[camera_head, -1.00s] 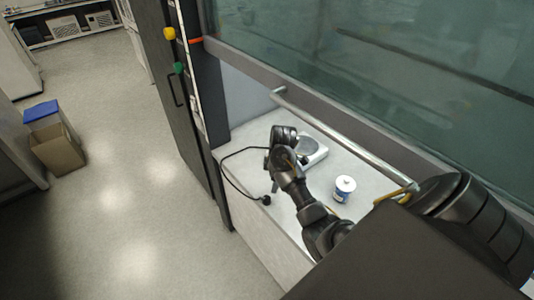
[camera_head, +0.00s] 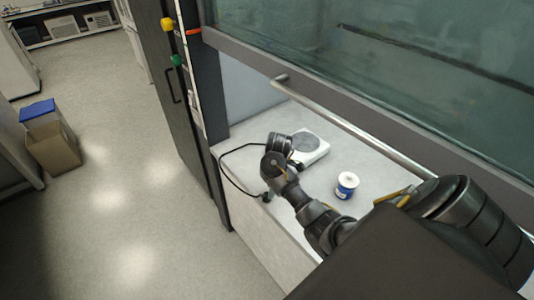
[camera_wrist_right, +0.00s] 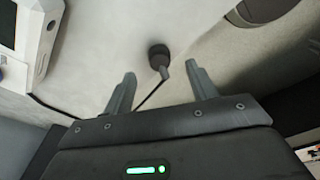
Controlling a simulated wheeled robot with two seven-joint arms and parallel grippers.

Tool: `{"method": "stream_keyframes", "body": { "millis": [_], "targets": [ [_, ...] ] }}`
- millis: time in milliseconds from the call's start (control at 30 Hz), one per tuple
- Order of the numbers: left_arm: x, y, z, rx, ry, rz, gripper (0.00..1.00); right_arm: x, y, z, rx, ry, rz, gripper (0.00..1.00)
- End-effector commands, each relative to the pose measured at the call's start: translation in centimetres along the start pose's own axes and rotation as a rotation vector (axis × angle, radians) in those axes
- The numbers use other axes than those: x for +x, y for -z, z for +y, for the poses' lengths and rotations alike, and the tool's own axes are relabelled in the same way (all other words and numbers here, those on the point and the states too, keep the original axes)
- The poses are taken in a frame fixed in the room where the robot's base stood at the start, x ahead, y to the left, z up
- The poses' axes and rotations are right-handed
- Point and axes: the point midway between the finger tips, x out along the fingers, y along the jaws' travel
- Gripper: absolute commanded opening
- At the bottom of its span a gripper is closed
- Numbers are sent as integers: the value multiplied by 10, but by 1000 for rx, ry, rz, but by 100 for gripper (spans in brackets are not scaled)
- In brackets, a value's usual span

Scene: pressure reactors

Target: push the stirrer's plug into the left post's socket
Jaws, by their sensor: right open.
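The stirrer (camera_head: 311,149) is a white box with a grey round plate, standing on the counter inside the hood. Its black cable loops left to the black plug (camera_head: 266,198), which lies near the counter's front edge. In the wrist view the plug (camera_wrist_right: 159,57) shows just beyond and between the fingertips, with no contact visible. My right gripper (camera_wrist_right: 163,80) is open and empty; in the head view it is partly hidden by its own wrist. The left post (camera_head: 199,80) is dark, with a pale plate on its front; its socket is too small to make out. My left gripper is not in view.
A blue and white jar (camera_head: 346,186) stands on the counter right of my right forearm. The raised sash's metal handle bar (camera_head: 350,126) crosses above the counter.

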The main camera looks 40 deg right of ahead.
Motion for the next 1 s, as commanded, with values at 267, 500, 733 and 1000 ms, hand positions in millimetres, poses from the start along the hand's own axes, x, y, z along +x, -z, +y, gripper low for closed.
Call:
{"method": "stream_keyframes", "body": {
  "millis": [267,500,733,1000],
  "targets": [
    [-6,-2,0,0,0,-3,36,38,6,1,3,4,3,58],
    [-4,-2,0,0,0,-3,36,51,5,2,0,0,2,58],
    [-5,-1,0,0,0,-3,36,50,5,2,0,0,2,58],
    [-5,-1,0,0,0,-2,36,50,5,2,0,0,2,29]
  ]
}}
